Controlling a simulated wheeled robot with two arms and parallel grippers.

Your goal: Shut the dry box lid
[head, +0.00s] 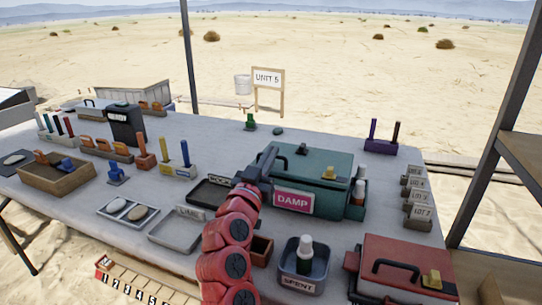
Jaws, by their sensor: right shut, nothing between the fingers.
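A red box (400,255) with a black handle and a yellow catch stands at the front right. Its lid looks down flat, and no label on it shows, so I cannot confirm it is the dry box. A teal box (325,163) marked DAMP stands behind it, with a black handle and a yellow catch on its lid. That lid also looks down. My right gripper (265,165) is shut and empty at the front left of the teal box, covering part of it; I cannot tell whether it touches. My left gripper is not in view.
A grey SPENT bin (302,286) with a white-capped bottle stands left of the red box. Shallow trays (176,233) lie left of my right arm. Several labelled blocks (419,214) line the right edge. The table's back middle is mostly clear.

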